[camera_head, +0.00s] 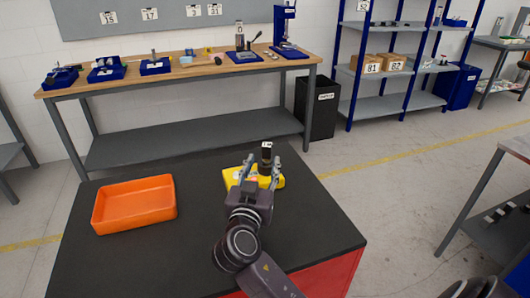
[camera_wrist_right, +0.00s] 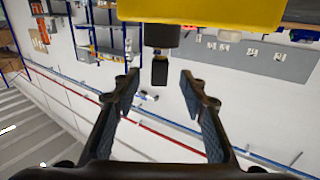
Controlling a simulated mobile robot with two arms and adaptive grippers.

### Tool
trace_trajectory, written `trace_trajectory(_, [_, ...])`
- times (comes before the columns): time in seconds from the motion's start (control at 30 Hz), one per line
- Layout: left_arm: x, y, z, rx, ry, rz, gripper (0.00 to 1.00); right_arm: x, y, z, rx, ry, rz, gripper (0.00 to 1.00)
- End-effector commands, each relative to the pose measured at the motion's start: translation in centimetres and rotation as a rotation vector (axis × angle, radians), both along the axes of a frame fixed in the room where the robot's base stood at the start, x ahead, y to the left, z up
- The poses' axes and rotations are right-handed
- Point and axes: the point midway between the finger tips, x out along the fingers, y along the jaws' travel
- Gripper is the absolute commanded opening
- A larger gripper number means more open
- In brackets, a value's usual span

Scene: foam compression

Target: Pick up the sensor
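The sensor (camera_head: 266,155) is a small dark upright piece with a white label on top. It stands at a yellow block (camera_head: 232,174) on the black tabletop. In the right wrist view the sensor (camera_wrist_right: 160,70) juts from the yellow block (camera_wrist_right: 205,12) between and just beyond my fingertips, with a gap on each side. My right gripper (camera_head: 262,170) is open and empty, reaching over the yellow block, which it partly hides. Its two fingers also show in the right wrist view (camera_wrist_right: 159,82). My left gripper is not in view.
An orange tray (camera_head: 134,222), empty, sits left on the black table (camera_head: 150,265). Clear tabletop lies between tray and block. Behind stand a wooden workbench (camera_head: 200,69) with blue trays, a black bin (camera_head: 319,112) and blue shelves (camera_head: 385,104) with boxes.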

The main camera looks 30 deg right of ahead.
Motion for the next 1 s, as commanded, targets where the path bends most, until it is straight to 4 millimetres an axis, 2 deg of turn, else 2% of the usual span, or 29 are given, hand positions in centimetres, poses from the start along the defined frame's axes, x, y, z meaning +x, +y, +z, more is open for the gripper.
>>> trace_trajectory(0.2, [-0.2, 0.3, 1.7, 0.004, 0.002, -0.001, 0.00, 2.0, -2.0, 0.6, -0.004, 0.000, -0.003, 0.39])
trace_trajectory(0.4, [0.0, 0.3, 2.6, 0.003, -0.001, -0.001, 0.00, 4.0, -3.8, 0.3, -0.002, 0.001, -0.001, 0.39])
trace_trajectory(0.7, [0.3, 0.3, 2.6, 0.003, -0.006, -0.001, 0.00, 4.4, -4.2, 0.1, 0.001, -0.001, 0.000, 0.39])
trace_trajectory(1.0, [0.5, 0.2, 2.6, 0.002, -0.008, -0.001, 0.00, 4.4, -4.1, 0.1, 0.001, 0.001, 0.000, 0.07])
